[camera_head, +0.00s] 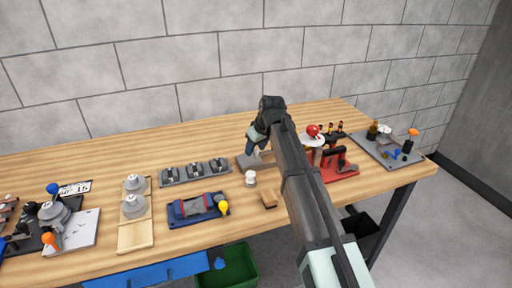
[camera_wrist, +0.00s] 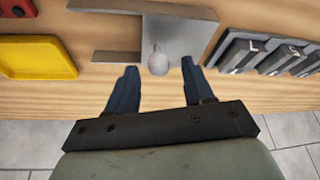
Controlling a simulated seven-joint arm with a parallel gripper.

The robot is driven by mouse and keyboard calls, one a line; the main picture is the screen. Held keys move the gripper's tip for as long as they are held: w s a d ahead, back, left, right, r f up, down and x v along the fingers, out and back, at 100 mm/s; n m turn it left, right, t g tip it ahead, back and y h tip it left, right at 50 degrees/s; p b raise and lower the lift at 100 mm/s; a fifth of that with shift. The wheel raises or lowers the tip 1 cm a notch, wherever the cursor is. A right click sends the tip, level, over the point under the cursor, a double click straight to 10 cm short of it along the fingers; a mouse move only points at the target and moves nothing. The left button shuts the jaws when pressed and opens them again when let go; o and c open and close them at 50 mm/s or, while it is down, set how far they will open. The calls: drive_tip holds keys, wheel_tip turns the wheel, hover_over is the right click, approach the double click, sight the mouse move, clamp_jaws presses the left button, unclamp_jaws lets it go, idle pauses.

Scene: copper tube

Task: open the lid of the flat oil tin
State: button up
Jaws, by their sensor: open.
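I cannot tell for sure which object is the flat oil tin. The nearest candidate is a flat grey piece (camera_wrist: 182,38) under my gripper, with a small pale rounded knob (camera_wrist: 158,61) at its edge in the wrist view. My gripper (camera_wrist: 156,88) is open, its two dark blue fingers apart and nothing held between them. The knob lies just past the fingertips, roughly midway between them. In the head view my gripper (camera_head: 257,138) is near the back of the wooden table, and my arm hides part of what is below it.
A row of grey switch-like blocks (camera_head: 195,172) stands left of the gripper. A small white-topped piece (camera_head: 250,178) and a blue tray (camera_head: 197,208) are nearer the front. A red stand (camera_head: 340,168) is to the right. A yellow tray (camera_wrist: 38,57) shows in the wrist view.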

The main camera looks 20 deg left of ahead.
clamp_jaws()
idle(0.4)
